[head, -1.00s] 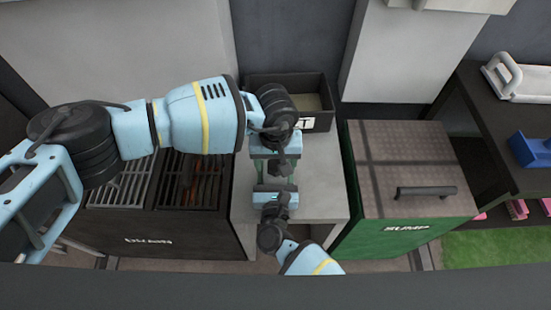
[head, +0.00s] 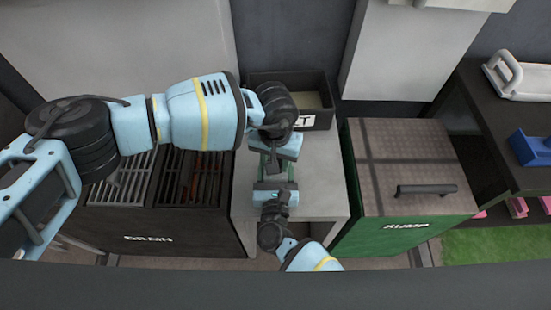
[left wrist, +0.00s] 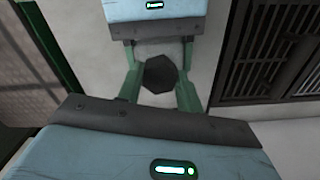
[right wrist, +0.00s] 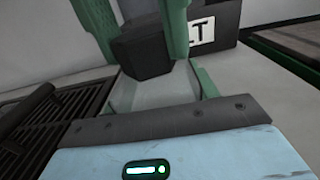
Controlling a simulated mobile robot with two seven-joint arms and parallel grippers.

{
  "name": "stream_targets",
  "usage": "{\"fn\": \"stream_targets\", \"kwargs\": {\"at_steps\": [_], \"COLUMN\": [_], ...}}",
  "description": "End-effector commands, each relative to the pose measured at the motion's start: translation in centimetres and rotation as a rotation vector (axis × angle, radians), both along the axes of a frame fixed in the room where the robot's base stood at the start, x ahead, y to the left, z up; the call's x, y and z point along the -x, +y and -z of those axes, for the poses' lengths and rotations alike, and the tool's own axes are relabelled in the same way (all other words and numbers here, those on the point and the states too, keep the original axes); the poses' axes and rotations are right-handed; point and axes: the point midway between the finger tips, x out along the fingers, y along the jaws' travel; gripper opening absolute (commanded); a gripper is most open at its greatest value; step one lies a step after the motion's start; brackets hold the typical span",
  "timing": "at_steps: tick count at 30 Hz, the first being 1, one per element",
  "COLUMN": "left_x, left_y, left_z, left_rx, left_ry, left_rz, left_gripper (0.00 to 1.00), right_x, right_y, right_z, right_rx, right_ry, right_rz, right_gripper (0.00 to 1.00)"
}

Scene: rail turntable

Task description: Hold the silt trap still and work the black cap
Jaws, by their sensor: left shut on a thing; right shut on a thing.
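The silt trap's black cap (left wrist: 160,74) is a dark faceted block between green fingers in the left wrist view. It also shows in the right wrist view (right wrist: 145,47), above the trap's pale grey body (right wrist: 152,92). My left gripper (head: 273,164) is shut on the cap, its palm tilted in the head view. My right gripper (head: 274,182) comes from the near side and is shut on the body, close to the left one. The two grippers face each other. In the head view the grippers hide most of the trap.
A pale bench (head: 318,195) lies under the grippers. The drain box (head: 150,245) with black grates is on the left, and the green sump box (head: 400,240) with a handled lid is on the right.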

Motion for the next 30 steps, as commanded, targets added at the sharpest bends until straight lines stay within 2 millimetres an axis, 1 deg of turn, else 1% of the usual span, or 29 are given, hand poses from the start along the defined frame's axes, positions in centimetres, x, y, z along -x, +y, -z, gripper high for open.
{"fn": "stream_targets", "kwargs": {"at_steps": [6, 11, 12, 17, 18, 26, 30], "left_x": [0.0, 0.0, 0.0, 0.0, 0.0, 0.0, -0.1], "left_y": [0.0, 0.0, 0.0, 0.0, 0.0, 0.0, 0.0], "left_z": [0.0, 0.0, 0.0, 0.0, 0.0, -0.1, -1.1], "left_rx": [0.0, 0.0, 0.0, 0.0, 0.0, 0.0, 0.001], "left_ry": [0.0, 0.0, 0.0, 0.0, 0.0, 0.0, -0.003], "left_rz": [0.108, 0.111, 0.111, 0.11, 0.11, 0.109, 0.109], "left_gripper": [0.08, 0.08, 0.38, 0.59, 0.61, 0.61, 0.61], "right_x": [0.0, 0.0, 0.0, 0.0, 0.0, 0.0, 0.0], "right_y": [0.0, 0.0, 0.0, 0.0, 0.0, 0.0, 0.0], "right_z": [0.0, 0.0, 0.0, 0.0, 0.0, 0.0, 0.0], "right_rx": [0.0, 0.0, 0.0, 0.0, 0.0, 0.0, 0.0], "right_ry": [0.0, 0.0, 0.0, 0.0, 0.0, 0.0, 0.0], "right_rz": [-0.001, -0.001, -0.001, -0.001, -0.001, -0.001, -0.001], "right_gripper": [0.17, 0.17, 0.17, 0.17, 0.17, 0.17, 0.17]}}
